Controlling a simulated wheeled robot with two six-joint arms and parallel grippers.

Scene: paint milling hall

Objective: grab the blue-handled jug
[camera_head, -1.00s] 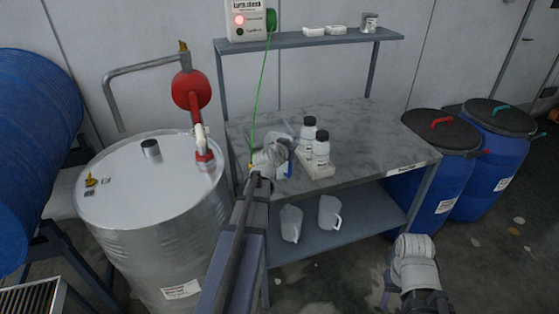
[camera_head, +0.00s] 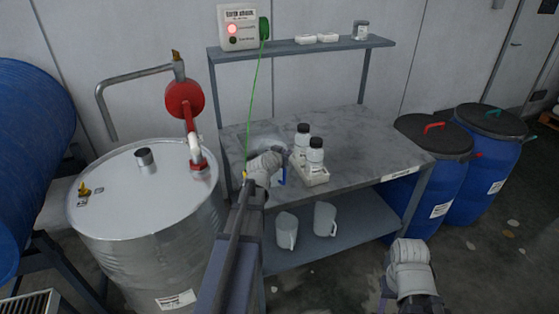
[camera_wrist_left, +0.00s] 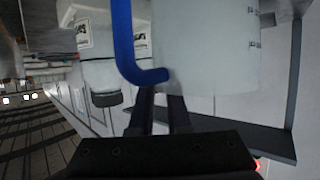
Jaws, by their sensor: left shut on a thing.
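The blue-handled jug is a pale translucent jug with a blue handle. In the head view its pale top (camera_head: 268,139) and a bit of blue (camera_head: 281,176) show around my left gripper (camera_head: 262,170), which hides most of it. In the left wrist view the jug's body (camera_wrist_left: 205,50) fills the upper middle, with the blue handle (camera_wrist_left: 123,40) left of it. My left gripper's fingers (camera_wrist_left: 163,98) are shut on the handle near its bent end. Whether the jug touches the bench cannot be told. My right gripper (camera_head: 410,262) is at lower right, its fingers unclear.
Two dark-capped bottles in a pale tray (camera_head: 312,175) stand close right of the jug on the grey bench (camera_head: 365,150). Two pale jugs (camera_head: 325,219) stand on the lower shelf. A metal drum (camera_head: 150,220) with a red pump is at left. Blue barrels (camera_head: 489,155) stand at right.

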